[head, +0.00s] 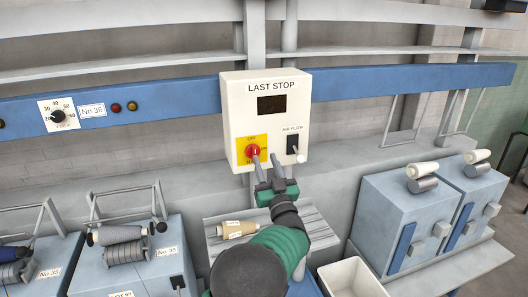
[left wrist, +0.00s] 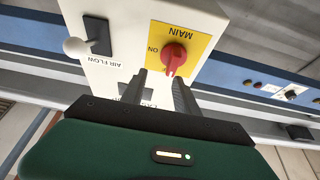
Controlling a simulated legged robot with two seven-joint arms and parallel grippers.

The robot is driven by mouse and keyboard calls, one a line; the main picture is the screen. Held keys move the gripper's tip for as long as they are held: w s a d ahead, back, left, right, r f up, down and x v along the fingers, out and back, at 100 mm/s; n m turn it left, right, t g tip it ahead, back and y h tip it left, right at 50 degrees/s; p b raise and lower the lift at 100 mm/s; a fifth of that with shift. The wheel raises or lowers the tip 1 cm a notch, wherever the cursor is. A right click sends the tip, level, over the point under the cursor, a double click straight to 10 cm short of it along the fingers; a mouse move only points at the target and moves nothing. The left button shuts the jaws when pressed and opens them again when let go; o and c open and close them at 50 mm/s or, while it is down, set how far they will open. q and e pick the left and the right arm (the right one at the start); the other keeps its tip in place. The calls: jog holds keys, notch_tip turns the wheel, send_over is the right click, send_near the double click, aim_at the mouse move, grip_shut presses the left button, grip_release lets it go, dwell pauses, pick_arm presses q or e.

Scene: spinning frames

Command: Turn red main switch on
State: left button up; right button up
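The red main switch (head: 253,151) is a round knob on a yellow plate (head: 242,142), low on the left of the cream control box (head: 235,105). In the left wrist view the red switch (left wrist: 174,53) appears upside down, its handle pointing down in the picture, away from the "MAIN" lettering; "ON" is to its left. My left gripper (head: 267,160) is just below and right of the switch, fingers apart and empty. In the left wrist view the gripper (left wrist: 160,76) has its right fingertip close to the handle; I cannot tell whether they touch. My right gripper is not in view.
A black air flow switch with a white-knobbed lever (head: 299,155) is right of the main switch. Below are a grey slatted shelf with a yarn bobbin (head: 237,229) and a white bin (head: 352,279). Blue winding machines (head: 390,212) stand right, others left.

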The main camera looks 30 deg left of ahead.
aim_at(253, 154)
pick_arm(q)
jog(key=a+r, duration=0.1)
jog(key=a, duration=0.2)
jog(key=shift+s+r, duration=0.2)
jog(key=shift+r, duration=0.2)
jog(key=shift+w+a+f, duration=0.6)
jog(key=shift+w, duration=0.05)
jog(key=shift+c, duration=0.8)
jog(key=shift+w+a+f, duration=0.1)
jog(key=shift+w+a, duration=0.05)
jog(key=shift+a, duration=0.05)
jog(key=shift+c, duration=1.2)
jog(key=shift+s, duration=0.25)
jog(key=shift+c, duration=1.1)
jog(key=shift+w+d, duration=0.1)
grip_shut()
jog(key=shift+w+d, duration=0.15)
jog(key=shift+d, duration=0.05)
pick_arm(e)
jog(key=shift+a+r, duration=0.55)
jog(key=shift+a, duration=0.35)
